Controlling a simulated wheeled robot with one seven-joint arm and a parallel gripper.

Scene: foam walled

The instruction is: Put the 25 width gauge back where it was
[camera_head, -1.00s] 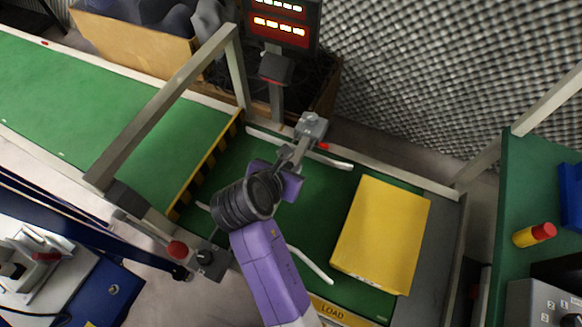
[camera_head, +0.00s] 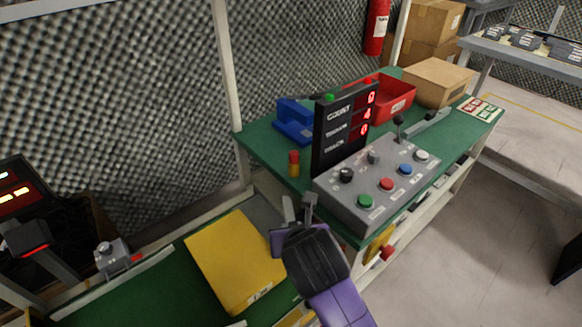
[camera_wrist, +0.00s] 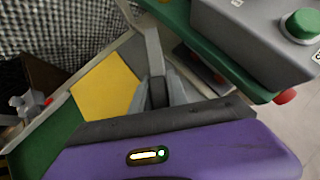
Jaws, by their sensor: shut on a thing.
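My gripper (camera_head: 299,205) is in the head view just right of the yellow box, in front of the control box, above the gap between conveyor and bench. In the wrist view my gripper (camera_wrist: 154,55) has its grey fingers closed around a small dark grey piece (camera_wrist: 158,93). This may be the 25 width gauge, but I can read no number on it, and the fingers hide much of it. A grey clamp-like fixture (camera_head: 112,257) with a red tip stands on the conveyor's far rail, at the left.
A yellow box (camera_head: 235,262) lies on the green conveyor. The green bench (camera_head: 262,147) carries a grey control box (camera_head: 350,205), a black counter display (camera_head: 335,150), a blue bin (camera_head: 293,120), a red bin (camera_head: 393,102) and a red-capped yellow cylinder (camera_head: 294,165). Open floor lies to the right.

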